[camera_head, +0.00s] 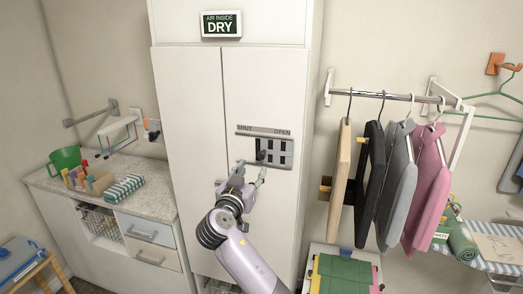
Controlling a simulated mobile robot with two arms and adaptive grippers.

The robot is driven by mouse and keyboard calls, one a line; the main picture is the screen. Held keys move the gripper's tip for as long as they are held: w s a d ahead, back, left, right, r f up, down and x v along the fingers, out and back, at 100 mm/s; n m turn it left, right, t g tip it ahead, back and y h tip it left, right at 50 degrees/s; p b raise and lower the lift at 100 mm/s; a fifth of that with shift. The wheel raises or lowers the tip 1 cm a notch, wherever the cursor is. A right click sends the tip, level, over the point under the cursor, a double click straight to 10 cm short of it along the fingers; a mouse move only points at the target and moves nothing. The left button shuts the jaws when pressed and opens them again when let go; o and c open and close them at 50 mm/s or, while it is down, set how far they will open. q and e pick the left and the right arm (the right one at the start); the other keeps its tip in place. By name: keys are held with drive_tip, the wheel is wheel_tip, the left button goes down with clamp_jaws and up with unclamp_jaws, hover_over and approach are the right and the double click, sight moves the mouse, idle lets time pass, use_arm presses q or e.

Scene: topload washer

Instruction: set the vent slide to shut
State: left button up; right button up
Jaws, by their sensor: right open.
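The vent slide (286,160) is a grey plate with dark slots on the tall white cabinet's right door. A strip above it reads SHUT at its left end and OPEN at its right end. A small dark knob (261,155) shows at the plate's left part. My right gripper (252,168) is open just below and left of the plate, its fingertips close under the knob. I cannot tell whether they touch it. My left gripper is not in view.
A sign (221,24) on the cabinet reads AIR INSIDE DRY. Several garments hang from a rail (385,96) to the right. A counter (150,176) with a green mug (65,158) and a striped cloth (124,188) stands left. A green-topped stand (342,275) is at the lower right.

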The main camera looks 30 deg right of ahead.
sight(261, 157)
drive_tip(key=p+x, duration=0.3)
drive_tip(key=x, duration=0.7)
drive_tip(key=shift+w+d+p, duration=0.1)
drive_tip(key=shift+w+p, duration=0.05)
drive_tip(key=shift+p, duration=0.2)
drive_tip(key=shift+c, duration=0.3)
clamp_jaws()
